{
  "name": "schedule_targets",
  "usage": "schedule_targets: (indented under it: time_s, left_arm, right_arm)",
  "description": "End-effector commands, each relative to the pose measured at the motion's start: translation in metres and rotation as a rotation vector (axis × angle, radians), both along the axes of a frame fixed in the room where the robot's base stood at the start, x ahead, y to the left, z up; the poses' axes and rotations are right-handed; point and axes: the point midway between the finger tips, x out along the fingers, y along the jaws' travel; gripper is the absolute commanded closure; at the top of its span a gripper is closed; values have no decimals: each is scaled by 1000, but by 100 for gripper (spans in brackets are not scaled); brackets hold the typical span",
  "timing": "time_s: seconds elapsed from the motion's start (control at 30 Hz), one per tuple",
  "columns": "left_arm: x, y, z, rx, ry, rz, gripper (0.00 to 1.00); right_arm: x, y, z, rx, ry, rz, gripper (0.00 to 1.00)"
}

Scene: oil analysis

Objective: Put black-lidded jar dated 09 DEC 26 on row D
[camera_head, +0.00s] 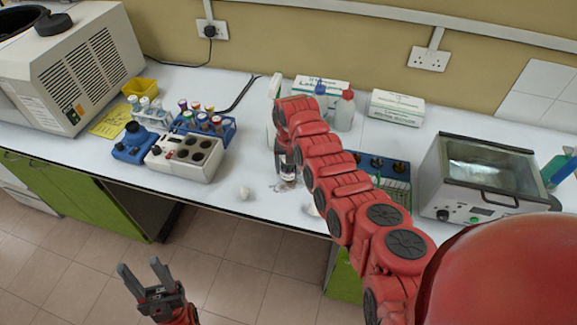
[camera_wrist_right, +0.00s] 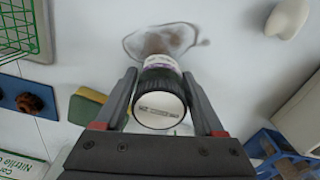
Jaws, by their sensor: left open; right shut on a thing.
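A jar (camera_wrist_right: 158,108) with a black ridged lid and a pale printed top is between the fingers of my right gripper (camera_wrist_right: 160,82), which is shut on it. The print on the lid is too small to read. My left gripper (camera_head: 141,270) is open and empty, in front of the bench over the floor. No row D marking is readable.
A green wire rack (camera_head: 396,192) and a blue block with dark round tops (camera_head: 375,163) are right of the arm. A glass-lidded device (camera_head: 480,180) is further right. A grey device with round wells (camera_head: 185,155) is left. A small white object (camera_head: 244,193) lies near the edge.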

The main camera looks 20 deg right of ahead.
Motion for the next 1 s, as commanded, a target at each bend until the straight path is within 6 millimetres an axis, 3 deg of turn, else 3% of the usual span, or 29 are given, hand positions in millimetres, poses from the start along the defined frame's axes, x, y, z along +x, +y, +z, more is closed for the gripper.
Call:
schedule_targets:
  time_s: [0.23,0.27,0.4,0.77,1.0]
  left_arm:
    - [0,0,-5,0,0,0,50]
    - [0,0,-4,0,0,0,50]
    - [0,0,-3,0,0,0,50]
    - [0,0,-2,0,0,0,50]
    - [0,0,-13,0,0,0,50]
  right_arm:
    - [0,0,-5,0,-1,0,97]
    - [0,0,-4,0,0,0,24]
    - [0,0,-3,0,0,0,0]
    - [1,0,3,0,-2,0,0]
    - [1,0,31,0,-5,-2,0]
